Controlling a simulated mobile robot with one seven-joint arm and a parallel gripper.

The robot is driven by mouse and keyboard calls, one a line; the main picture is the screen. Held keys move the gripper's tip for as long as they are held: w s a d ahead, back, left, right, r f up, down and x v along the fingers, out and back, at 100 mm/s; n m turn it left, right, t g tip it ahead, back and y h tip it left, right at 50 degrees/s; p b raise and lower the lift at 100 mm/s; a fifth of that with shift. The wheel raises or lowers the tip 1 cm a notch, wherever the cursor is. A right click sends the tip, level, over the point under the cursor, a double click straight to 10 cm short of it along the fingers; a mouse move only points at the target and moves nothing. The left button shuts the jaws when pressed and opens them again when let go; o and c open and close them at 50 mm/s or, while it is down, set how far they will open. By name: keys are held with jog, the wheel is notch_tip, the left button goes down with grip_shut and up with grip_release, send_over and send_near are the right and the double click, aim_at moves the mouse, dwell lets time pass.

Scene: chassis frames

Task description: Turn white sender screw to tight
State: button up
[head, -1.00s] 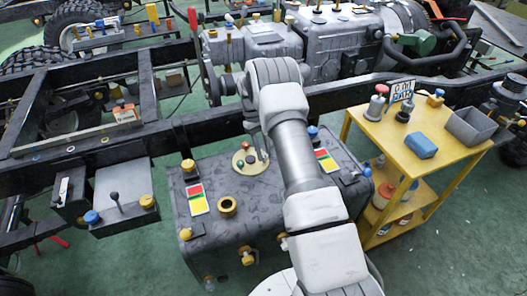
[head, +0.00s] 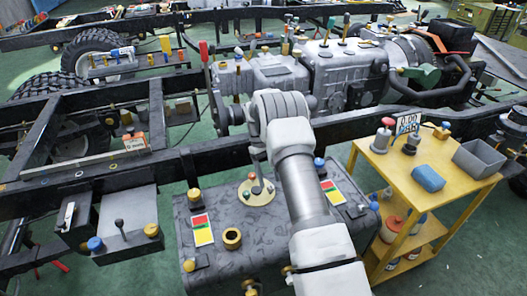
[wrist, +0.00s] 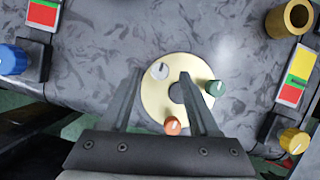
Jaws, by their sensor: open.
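The brass sender disc (wrist: 150,103) lies on top of the grey mottled tank (wrist: 110,35). It carries a white screw (wrist: 160,71) with a pointer mark, a green screw (wrist: 216,88) and an orange screw (wrist: 172,126). My gripper (wrist: 160,75) is open over the disc. In the wrist view its fingertips appear to either side of the white screw, with no visible contact; the height gap cannot be told. In the head view the disc (head: 256,197) is partly hidden by my gripper (head: 257,185).
On the tank are a brass filler neck (head: 232,239), yellow and blue knobs and red-yellow-green labels (head: 202,230). A black frame rail (head: 100,170) runs behind. A yellow cart (head: 430,190) with a blue box (head: 428,178) stands right.

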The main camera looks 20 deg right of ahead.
jog(key=p+v, duration=0.3)
jog(key=v, duration=1.2)
jog(key=shift+r, duration=0.15)
jog(key=s+a+r+t+p, duration=0.2)
jog(key=s+r, duration=0.2)
jog(key=r, duration=0.6)
jog(key=s+a+r+m+t+p, duration=0.15)
jog(key=s+r, duration=0.25)
jog(key=r, duration=0.6)
jog(key=s+a+r+n+t+p, duration=0.15)
jog(key=s+r, duration=0.25)
jog(key=r, duration=0.6)
jog(key=s+a+r+m+t+p, duration=0.1)
jog(key=s+a+r+p, duration=0.1)
jog(key=s, duration=0.5)
jog(key=s+a+r+m+t+p, duration=0.1)
jog(key=s+r+t, duration=0.15)
jog(key=s, duration=0.45)
jog(key=s+a+f+t+y+p, duration=0.1)
jog(key=s+f+p, duration=0.1)
jog(key=s, duration=0.9)
jog(key=shift+s+a+f, duration=0.3)
jog(key=shift+s, duration=0.1)
